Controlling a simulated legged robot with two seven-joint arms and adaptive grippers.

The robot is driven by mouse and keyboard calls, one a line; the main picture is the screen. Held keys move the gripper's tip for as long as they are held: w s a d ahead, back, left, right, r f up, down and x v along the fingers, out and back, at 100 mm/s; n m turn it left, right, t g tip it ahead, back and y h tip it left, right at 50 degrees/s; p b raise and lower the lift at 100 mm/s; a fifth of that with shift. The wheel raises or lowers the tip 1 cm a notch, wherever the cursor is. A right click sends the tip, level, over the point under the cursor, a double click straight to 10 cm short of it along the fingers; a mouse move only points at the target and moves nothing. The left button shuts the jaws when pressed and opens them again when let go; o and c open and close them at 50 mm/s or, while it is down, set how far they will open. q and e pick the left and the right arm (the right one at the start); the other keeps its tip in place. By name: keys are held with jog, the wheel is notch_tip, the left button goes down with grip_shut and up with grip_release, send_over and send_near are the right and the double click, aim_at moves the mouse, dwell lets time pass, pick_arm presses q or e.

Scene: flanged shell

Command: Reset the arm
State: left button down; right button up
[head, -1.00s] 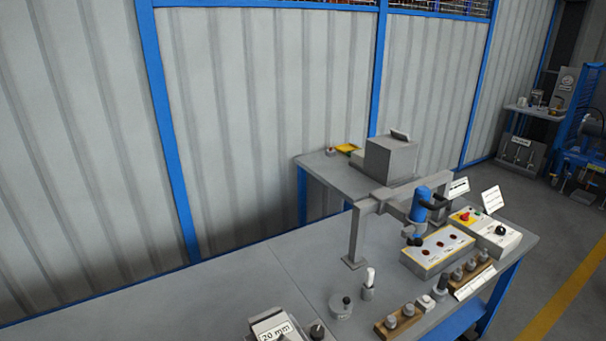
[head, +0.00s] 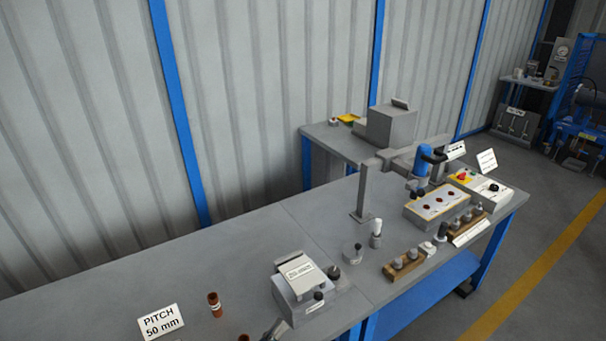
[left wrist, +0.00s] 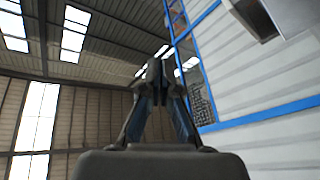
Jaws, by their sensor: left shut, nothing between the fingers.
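My left gripper (left wrist: 157,72) shows in the left wrist view with its two dark fingers together at the tips and nothing between them. It points up toward the hall roof and the corrugated wall, clear of any object. In the head view a small grey piece (head: 273,329) at the bottom edge looks like the tip of my left gripper, in front of the workbench (head: 240,262). The rest of that arm is out of the frame. My right gripper is in neither view.
A grey block with a label (head: 301,285) stands on the bench, near a "PITCH 50 mm" sign (head: 161,322) and a brown cylinder (head: 214,304). To the right are a grey stand (head: 365,190), a blue tool (head: 422,160) and a button panel (head: 437,203). The bench's back left is clear.

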pick_arm(q)
jog(key=s+a+f+g+y, duration=0.4)
jog(key=s+f, duration=0.2)
jog(key=f, duration=0.6)
jog(key=s+a+f+g+y, duration=0.35)
jog(key=s+a+f, duration=0.2)
jog(key=f, duration=0.55)
jog(key=s+a+f+m+g+y, duration=0.1)
jog(key=s+a+f+g+y, duration=0.3)
jog(key=s, duration=0.6)
jog(key=s+a+f+g+y, duration=0.1)
jog(key=s+a+f+g, duration=0.3)
jog(key=s, duration=0.5)
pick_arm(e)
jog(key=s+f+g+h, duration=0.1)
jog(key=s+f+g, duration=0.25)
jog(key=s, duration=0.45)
pick_arm(q)
notch_tip(320, 180, down, 19)
jog(key=s+p, duration=0.2)
jog(key=p, duration=0.8)
jog(key=shift+s+r+m, duration=0.2)
jog(key=shift+s+m, duration=0.1)
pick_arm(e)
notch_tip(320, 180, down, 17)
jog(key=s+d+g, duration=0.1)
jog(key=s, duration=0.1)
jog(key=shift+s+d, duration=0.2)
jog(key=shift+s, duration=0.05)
